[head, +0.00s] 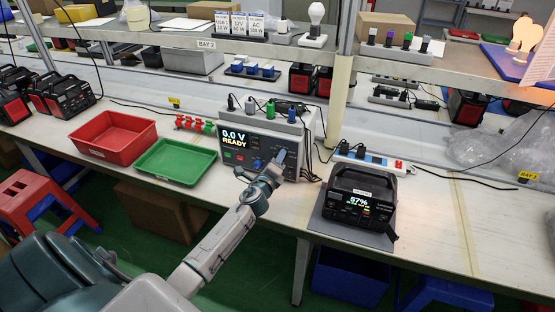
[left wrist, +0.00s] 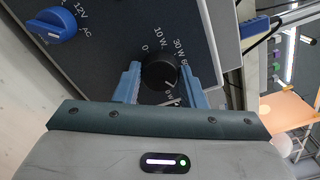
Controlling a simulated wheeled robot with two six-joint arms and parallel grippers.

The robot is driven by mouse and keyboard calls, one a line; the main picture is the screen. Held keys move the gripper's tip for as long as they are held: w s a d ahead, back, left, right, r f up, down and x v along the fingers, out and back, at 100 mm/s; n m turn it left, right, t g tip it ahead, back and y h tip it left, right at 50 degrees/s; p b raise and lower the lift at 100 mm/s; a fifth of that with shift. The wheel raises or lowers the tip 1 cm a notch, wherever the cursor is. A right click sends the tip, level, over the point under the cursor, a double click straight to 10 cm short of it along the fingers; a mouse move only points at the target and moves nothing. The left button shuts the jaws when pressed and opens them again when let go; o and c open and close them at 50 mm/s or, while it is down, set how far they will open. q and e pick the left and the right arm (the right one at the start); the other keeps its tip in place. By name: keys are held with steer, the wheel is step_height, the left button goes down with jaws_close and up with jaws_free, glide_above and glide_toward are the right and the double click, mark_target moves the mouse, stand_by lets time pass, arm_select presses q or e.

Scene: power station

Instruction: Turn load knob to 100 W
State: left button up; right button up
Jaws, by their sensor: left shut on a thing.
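The load tester (head: 266,142) stands on the bench. Its screen (head: 234,139) reads 0.0 V READY. The load knob (left wrist: 157,68) is black, and the dial marks 0, 10 W, 30 W and part of a further mark show around it in the left wrist view. My left gripper (head: 278,161) is at the right part of the panel. In the left wrist view, its blue fingers (left wrist: 158,84) are shut on the knob from both sides. A white pointer line shows at the knob's lower right; the mark it meets is hard to read. My right gripper is out of view.
A blue knob (left wrist: 55,25) marked 12V and AC is beside the load knob. A red tray (head: 112,151) and a green tray (head: 175,175) lie left of the tester. A black power station (head: 357,200) reading 87% stands to the right on a grey mat.

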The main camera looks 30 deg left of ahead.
arm_select(q)
steer(key=shift+f, duration=0.1)
stand_by(0.4)
steer(key=o, duration=1)
steer(key=shift+b+v, duration=0.85)
steer(key=shift+v, duration=4.55)
steer(key=shift+d, duration=0.1)
